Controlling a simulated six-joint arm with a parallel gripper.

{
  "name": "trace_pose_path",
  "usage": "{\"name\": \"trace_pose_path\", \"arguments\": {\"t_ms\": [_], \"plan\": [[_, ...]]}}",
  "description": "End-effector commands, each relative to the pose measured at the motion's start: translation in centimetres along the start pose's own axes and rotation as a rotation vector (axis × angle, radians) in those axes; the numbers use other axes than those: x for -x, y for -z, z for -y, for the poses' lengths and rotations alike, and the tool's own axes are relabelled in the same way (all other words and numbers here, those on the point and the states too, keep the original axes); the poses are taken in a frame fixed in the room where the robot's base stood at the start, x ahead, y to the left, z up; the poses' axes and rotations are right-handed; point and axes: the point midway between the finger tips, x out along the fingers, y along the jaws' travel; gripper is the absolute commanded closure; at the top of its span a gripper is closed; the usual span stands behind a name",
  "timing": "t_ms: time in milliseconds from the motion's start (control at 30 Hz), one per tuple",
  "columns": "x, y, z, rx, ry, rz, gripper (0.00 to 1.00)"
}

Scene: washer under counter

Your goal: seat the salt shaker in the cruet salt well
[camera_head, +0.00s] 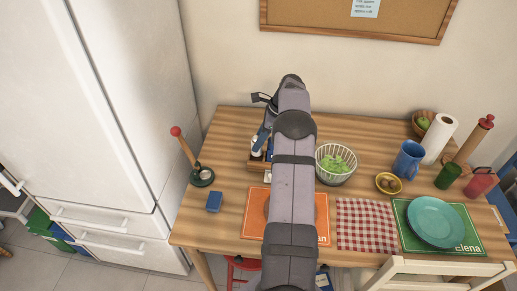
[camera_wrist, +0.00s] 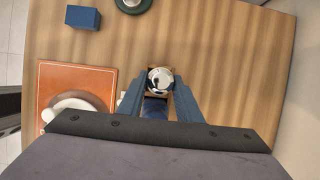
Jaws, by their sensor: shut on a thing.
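My gripper (camera_wrist: 160,92) points down in the wrist view, its two blue fingers shut on a round, pale salt shaker (camera_wrist: 160,79) with a dark-marked top. Below and around it, small parts of the wooden cruet (camera_wrist: 149,69) show, with a dark blue item beside the shaker. In the head view my gripper (camera_head: 262,142) is over the cruet (camera_head: 257,165) at the back of the table, and the white shaker (camera_head: 256,146) shows at its left. My arm hides much of the cruet. I cannot tell whether the shaker is in a well or above it.
A blue block (camera_head: 214,202) and a red-knobbed stick on a green base (camera_head: 202,176) stand left. A white wire bowl of greens (camera_head: 336,164) is close on the right. An orange placemat (camera_head: 254,219) lies in front. Table between block and cruet is clear.

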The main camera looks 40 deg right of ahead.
Motion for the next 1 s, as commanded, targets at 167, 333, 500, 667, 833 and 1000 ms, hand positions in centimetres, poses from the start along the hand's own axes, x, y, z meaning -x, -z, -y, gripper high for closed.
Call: {"name": "trace_pose_path", "arguments": {"t_ms": [167, 333, 500, 667, 833, 1000], "plan": [[-0.6, 0.2, 0.0, 0.002, 0.001, 0.000, 0.96], [-1.1, 0.4, 0.0, 0.001, -0.001, 0.000, 0.96], [-2.9, 1.2, 0.0, 0.000, -0.002, -0.001, 0.96], [-4.0, 1.7, 0.0, 0.002, 0.001, -0.001, 0.96], [-4.0, 1.7, 0.0, 0.002, 0.002, -0.001, 0.96], [-4.3, 1.8, 0.0, 0.002, 0.001, -0.001, 0.96]]}}
